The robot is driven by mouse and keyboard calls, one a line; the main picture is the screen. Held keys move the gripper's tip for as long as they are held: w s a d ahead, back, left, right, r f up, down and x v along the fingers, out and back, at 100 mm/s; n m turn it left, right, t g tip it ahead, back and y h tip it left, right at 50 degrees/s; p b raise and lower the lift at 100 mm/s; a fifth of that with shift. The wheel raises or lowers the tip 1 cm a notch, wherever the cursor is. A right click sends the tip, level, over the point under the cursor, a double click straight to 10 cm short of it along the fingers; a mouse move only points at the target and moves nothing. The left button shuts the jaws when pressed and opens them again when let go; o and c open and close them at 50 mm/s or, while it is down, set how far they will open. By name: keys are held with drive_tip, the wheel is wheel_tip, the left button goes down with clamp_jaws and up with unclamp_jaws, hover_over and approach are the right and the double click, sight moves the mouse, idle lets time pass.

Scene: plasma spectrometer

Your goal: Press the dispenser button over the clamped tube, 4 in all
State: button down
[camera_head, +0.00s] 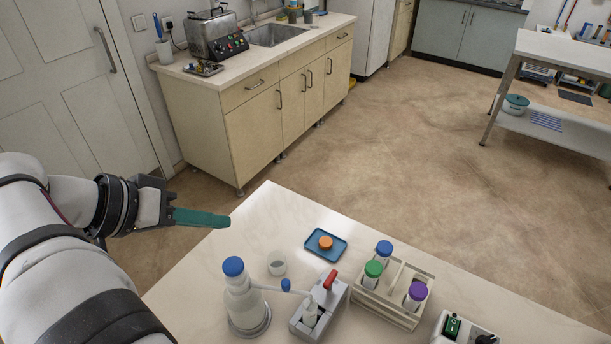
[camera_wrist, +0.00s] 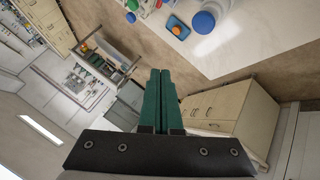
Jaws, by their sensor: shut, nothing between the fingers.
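The dispenser (camera_head: 240,295) is a white bottle with a round blue top (camera_head: 233,266), standing on the table. In the wrist view the shut fingers (camera_wrist: 160,74) point toward the table edge, with the blue top (camera_wrist: 203,22) ahead.
A blue tray (camera_head: 342,249) holds an orange cap (camera_head: 325,242). A small clear cup (camera_head: 277,265) stands behind the dispenser. A rack (camera_head: 393,311) holds tubes with blue, green and purple caps. A switch box (camera_head: 455,326) is at the right. The table's left back corner is clear.

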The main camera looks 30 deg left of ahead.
approach(237, 263)
drive_tip(key=shift+w+d+f, duration=0.25)
drive_tip(key=shift+w+f, duration=0.2)
drive_tip(key=shift+w, duration=0.4)
drive_tip(key=shift+w+d+f, duration=0.3)
drive_tip(key=shift+w+f, duration=0.15)
drive_tip(key=shift+w, duration=0.4)
drive_tip(key=shift+w+d+f, duration=0.25)
drive_tip(key=shift+w+f, duration=0.2)
drive_tip(key=shift+w, duration=0.4)
drive_tip(key=shift+f, duration=0.1)
drive_tip(key=shift+f, duration=0.3)
drive_tip(key=shift+f, duration=0.8)
idle(0.6)
drive_tip(key=shift+r, duration=1.25)
drive_tip(key=shift+r, duration=2.5)
